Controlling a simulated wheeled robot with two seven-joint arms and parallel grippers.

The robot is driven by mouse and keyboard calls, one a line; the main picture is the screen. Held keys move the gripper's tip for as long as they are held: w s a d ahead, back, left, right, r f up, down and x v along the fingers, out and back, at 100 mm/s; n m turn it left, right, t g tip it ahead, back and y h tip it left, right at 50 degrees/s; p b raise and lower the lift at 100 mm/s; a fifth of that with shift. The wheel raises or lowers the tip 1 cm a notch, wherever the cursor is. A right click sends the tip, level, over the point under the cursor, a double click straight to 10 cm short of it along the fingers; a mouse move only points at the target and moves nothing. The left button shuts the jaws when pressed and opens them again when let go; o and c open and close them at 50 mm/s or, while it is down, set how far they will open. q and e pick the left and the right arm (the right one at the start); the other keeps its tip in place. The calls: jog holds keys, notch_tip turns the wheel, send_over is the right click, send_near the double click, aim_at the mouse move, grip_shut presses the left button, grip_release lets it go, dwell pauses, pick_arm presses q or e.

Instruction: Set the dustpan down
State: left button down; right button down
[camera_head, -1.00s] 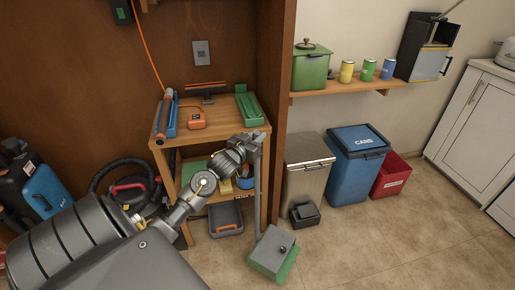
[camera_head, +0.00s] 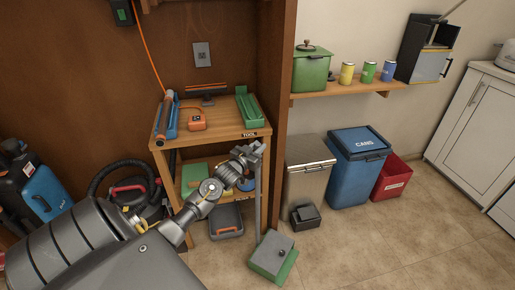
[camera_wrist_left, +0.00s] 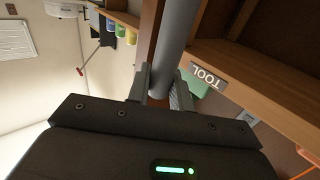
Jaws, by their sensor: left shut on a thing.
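The dustpan (camera_head: 271,254) is a grey and green pan low over the floor, in front of the wooden tool stand. A long grey upright handle (camera_head: 257,205) runs up from its back edge. My left gripper (camera_head: 254,152) is shut on the upper part of this handle, beside the stand's front right corner. In the left wrist view the grey handle (camera_wrist_left: 174,45) passes between the two fingers (camera_wrist_left: 160,85). I cannot tell whether the pan touches the floor. My right gripper is not in view.
The wooden stand (camera_head: 220,131) carries tools and a TOOL label. A steel bin (camera_head: 308,180), a blue CANS bin (camera_head: 356,170) and a red box (camera_head: 391,178) stand to the right. A grey tray (camera_head: 226,221) sits under the stand. The floor at right is clear.

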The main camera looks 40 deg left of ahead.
pick_arm(q)
jog(key=c, duration=1.7)
grip_release()
jog(key=o, duration=0.5)
jog(key=shift+c, duration=0.2)
jog(key=s+d, duration=0.2)
jog(key=s, duration=1)
jog(key=shift+w, duration=0.1)
